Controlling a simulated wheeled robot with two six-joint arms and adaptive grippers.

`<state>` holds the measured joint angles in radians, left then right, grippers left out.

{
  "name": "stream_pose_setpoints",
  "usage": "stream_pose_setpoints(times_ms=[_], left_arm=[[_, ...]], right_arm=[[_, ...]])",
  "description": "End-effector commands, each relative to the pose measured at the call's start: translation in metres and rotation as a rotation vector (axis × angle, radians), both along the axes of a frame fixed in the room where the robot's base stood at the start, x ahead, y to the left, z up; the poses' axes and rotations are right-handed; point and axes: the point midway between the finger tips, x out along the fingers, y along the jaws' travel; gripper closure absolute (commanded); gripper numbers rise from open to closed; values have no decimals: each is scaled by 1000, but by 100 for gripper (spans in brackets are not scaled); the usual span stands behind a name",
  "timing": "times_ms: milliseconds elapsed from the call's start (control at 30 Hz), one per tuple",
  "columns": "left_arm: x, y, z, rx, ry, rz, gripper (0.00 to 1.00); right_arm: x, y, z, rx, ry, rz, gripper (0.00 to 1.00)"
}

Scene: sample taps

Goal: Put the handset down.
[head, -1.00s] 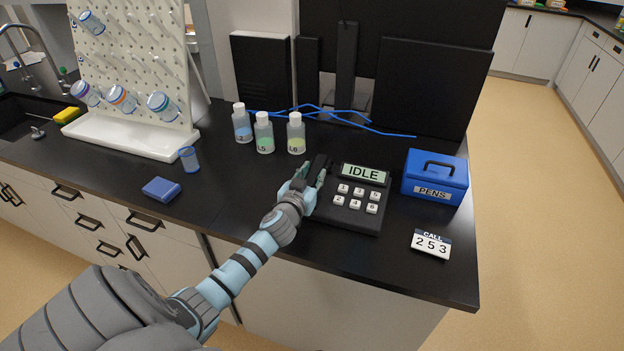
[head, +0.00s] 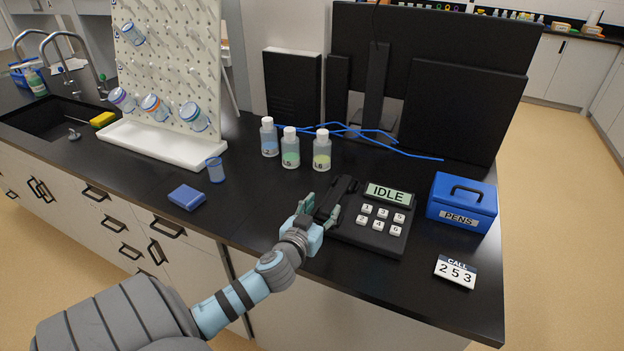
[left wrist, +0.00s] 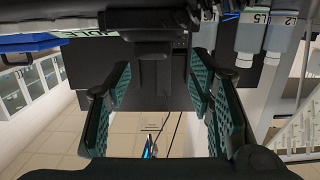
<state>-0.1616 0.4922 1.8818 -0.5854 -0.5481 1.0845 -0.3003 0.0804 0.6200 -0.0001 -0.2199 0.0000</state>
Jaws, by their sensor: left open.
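The black desk phone (head: 372,238) stands on the dark counter, its green screen (head: 388,194) reading IDLE. The black handset (head: 339,191) lies along the phone's left side and appears to rest on it. My left gripper (head: 321,209) is open at the handset's near end, partly covering it. In the left wrist view the gripper (left wrist: 160,95) has its two green-padded fingers wide apart with nothing held between them. A dark shape, seemingly the handset (left wrist: 148,20), shows at the top there. My right gripper is not in view.
Several labelled bottles (head: 290,150) stand behind the phone. A blue PENS box (head: 462,204) and a CALL 253 card (head: 455,271) are to the right. A blue block (head: 187,197) and a blue cup (head: 215,170) are left. Dark panels (head: 465,110) stand behind.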

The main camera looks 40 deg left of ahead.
Motion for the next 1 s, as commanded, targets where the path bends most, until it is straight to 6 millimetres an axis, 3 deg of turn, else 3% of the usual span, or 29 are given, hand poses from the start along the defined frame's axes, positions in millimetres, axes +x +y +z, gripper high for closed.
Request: stream_pose_setpoints(times_ms=[133,300,400,500,567,800,1000], left_arm=[[-31,-10,4,3,2,-3,52],[-53,-18,10,-1,4,-1,48],[-54,-17,27,-22,62,7,48],[-49,-18,40,-56,166,-3,48],[-45,-19,38,-71,210,-14,48],[-2,-3,8,-80,229,-15,48],[28,8,-6,-78,229,-14,48]], right_arm=[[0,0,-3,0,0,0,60],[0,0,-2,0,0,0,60],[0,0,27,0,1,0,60],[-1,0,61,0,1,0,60],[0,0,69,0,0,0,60],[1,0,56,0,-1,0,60],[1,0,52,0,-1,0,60]])
